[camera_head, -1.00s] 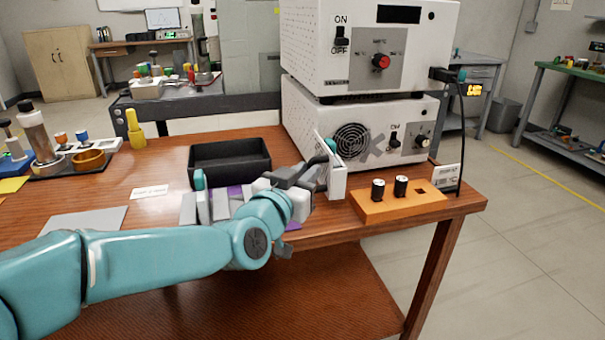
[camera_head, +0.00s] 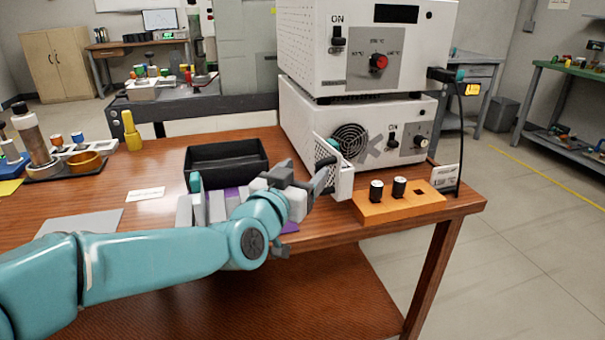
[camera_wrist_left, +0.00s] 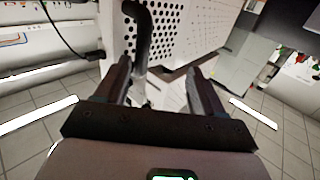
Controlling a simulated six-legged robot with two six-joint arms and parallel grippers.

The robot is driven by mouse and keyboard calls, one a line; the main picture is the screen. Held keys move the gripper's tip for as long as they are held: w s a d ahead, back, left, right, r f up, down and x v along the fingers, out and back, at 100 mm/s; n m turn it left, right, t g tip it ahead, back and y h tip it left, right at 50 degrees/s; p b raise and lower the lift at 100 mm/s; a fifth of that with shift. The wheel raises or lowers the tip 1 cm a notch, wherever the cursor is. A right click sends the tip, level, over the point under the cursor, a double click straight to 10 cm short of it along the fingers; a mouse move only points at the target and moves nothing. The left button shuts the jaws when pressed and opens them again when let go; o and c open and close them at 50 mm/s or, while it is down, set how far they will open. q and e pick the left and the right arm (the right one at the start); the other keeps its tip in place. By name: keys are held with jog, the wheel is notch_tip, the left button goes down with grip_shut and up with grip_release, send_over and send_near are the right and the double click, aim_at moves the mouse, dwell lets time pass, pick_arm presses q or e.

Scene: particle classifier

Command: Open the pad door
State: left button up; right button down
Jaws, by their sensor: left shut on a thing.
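The pad door (camera_head: 343,180) is a white perforated panel at the front left corner of the lower white machine (camera_head: 300,125). It stands out from the machine at an angle, and its dark handle (camera_head: 326,162) faces my left arm. My left gripper (camera_head: 318,178) is shut on the handle. In the left wrist view, the black bent handle (camera_wrist_left: 143,30) rises beside one finger of my left gripper (camera_wrist_left: 162,85), with the perforated door (camera_wrist_left: 190,35) beyond. The exact grip on the handle is partly hidden. My right gripper is not in view.
An orange block (camera_head: 400,208) with two black knobs stands close right of the door. A black open tray (camera_head: 227,172) sits behind my left arm. The upper machine (camera_head: 365,50) rests on the lower one. The table's front edge runs just below the door.

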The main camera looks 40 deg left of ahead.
pick_arm(q)
jog(key=shift+a+r, duration=0.3)
jog(key=shift+a, duration=0.05)
jog(key=shift+c, duration=0.2)
jog(key=b+v, duration=0.1)
jog(key=v, duration=1.5)
jog(key=shift+s+d+f, duration=0.2)
jog(key=shift+d+f, duration=0.05)
jog(key=shift+d, duration=0.1)
